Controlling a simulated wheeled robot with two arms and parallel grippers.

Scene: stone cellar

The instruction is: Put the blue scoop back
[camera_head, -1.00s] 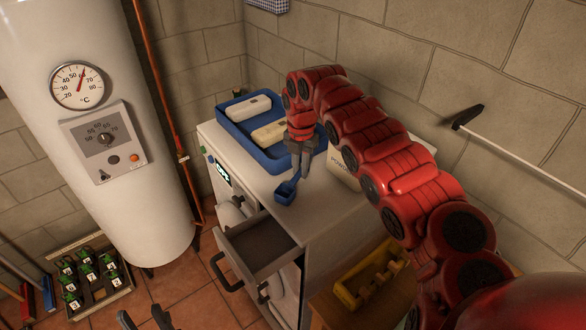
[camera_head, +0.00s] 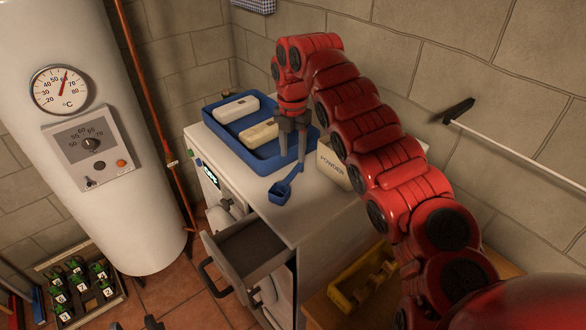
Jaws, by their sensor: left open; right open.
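The blue scoop (camera_head: 280,193) rests on the white top of the washing machine (camera_head: 249,195), near its front edge. Its cup is toward the front and its handle points back to the right, toward the white box marked POWDER (camera_head: 332,165). My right gripper (camera_head: 292,163) is open, pointing down just behind and above the scoop's handle; a finger tip overlaps the handle's end in view, and I cannot tell if they touch. My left gripper (camera_head: 133,325) is open and empty at the bottom edge, mostly cut off.
The machine's drawer (camera_head: 250,250) is pulled out in front. A yellow crate (camera_head: 350,290) sits on a wooden surface at lower right. A boiler (camera_head: 95,140) and potted plants (camera_head: 80,290) are at left.

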